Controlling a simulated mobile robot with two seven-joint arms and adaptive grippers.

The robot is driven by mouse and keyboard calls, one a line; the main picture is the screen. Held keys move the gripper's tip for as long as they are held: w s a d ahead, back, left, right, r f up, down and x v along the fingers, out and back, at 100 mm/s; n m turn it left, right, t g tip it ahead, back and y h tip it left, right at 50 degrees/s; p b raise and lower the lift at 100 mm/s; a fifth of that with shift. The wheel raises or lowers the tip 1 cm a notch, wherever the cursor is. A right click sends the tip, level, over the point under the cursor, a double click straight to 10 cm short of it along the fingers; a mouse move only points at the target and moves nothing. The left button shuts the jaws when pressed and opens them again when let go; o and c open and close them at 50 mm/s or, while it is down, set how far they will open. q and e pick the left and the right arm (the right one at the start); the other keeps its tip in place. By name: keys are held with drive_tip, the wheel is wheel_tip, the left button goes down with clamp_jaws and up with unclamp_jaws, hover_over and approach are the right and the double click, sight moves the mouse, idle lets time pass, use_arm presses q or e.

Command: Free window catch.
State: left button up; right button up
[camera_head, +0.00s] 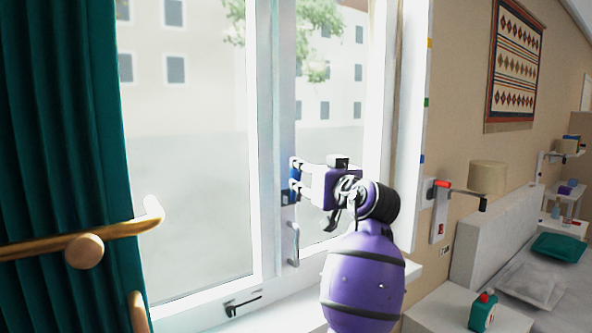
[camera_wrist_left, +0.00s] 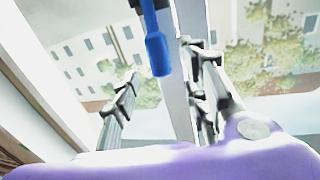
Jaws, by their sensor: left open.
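The window catch (camera_head: 290,197) is a small blue piece on the white upright between the window panes. In the left wrist view the blue handle of the catch (camera_wrist_left: 158,52) hangs from the top of the picture, between the lines of the two fingers. My left gripper (camera_head: 297,178) is at the upright, its fingers pointing left toward the catch and partly covering it. In the left wrist view my left gripper (camera_wrist_left: 160,92) has its two fingers well apart. I cannot tell whether a finger touches the catch. My right gripper does not show.
A white handle (camera_head: 293,244) sits on the upright below the catch, and a black stay (camera_head: 243,303) lies low on the frame. A green curtain (camera_head: 70,130) and brass bar (camera_head: 40,246) stand left.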

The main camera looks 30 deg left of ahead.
sight(298, 178)
use_arm(q)
drive_tip(key=x, duration=0.6)
drive_tip(key=shift+w+a+r+p, duration=0.1)
drive_tip(key=shift+a+r+p, duration=0.05)
drive_tip(key=shift+p, duration=0.25)
drive_tip(key=shift+w+a, duration=0.2)
drive_tip(key=shift+a, duration=0.1)
drive_tip(key=shift+w+a, duration=0.1)
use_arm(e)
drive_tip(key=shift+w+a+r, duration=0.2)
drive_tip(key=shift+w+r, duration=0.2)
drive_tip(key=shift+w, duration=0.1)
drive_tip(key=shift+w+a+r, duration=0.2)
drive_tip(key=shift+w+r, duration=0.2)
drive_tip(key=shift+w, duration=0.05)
use_arm(q)
drive_tip(key=shift+c, duration=0.3)
clamp_jaws()
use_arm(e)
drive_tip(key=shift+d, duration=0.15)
